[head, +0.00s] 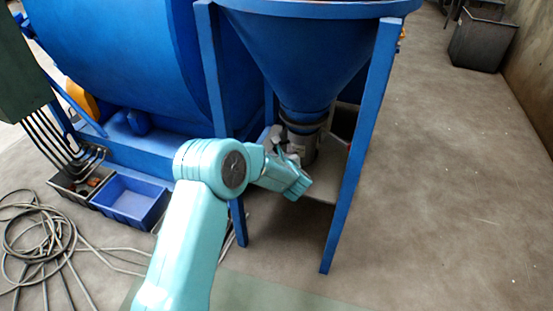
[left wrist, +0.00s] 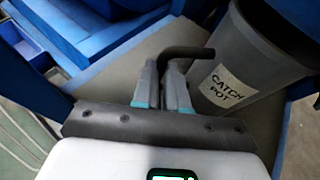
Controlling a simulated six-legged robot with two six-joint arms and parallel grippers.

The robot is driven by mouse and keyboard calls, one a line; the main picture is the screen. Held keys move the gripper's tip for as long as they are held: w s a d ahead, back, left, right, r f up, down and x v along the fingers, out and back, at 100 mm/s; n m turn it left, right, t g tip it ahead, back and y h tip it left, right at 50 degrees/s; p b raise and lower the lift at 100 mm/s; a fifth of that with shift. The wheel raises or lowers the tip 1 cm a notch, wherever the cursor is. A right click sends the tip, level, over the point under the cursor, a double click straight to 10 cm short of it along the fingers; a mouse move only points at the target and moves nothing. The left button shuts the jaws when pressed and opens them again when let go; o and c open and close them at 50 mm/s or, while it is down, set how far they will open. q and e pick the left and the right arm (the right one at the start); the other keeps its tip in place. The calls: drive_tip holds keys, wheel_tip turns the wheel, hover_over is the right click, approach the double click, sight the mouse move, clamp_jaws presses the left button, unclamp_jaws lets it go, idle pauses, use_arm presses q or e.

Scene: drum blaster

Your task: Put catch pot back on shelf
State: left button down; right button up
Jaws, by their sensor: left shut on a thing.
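The catch pot (head: 304,149) is a grey pot below the hopper's outlet, over the shelf (head: 325,184), a grey plate between the blue legs. In the left wrist view the pot (left wrist: 262,62) shows its "CATCH POT" label and a dark bent handle (left wrist: 190,52). My left gripper (left wrist: 164,88) is shut on this handle, at the pot's side. In the head view my left gripper (head: 290,162) partly covers the pot and shelf. The shelf (left wrist: 110,83) also shows beneath the fingers. I cannot tell whether the pot's base touches it. My right gripper is out of view.
The blue hopper (head: 305,50) stands above, and its front leg (head: 355,170) is right of the pot. A blue bin (head: 130,200) and coiled hoses (head: 40,235) lie on the floor at left. A grey bin (head: 483,42) is far right. The floor at right is clear.

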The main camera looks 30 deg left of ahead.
use_arm(q)
drive_tip(key=shift+f, duration=0.1)
drive_tip(key=shift+f, duration=0.1)
drive_tip(key=c, duration=1.2)
unclamp_jaws()
drive_tip(key=shift+o, duration=0.2)
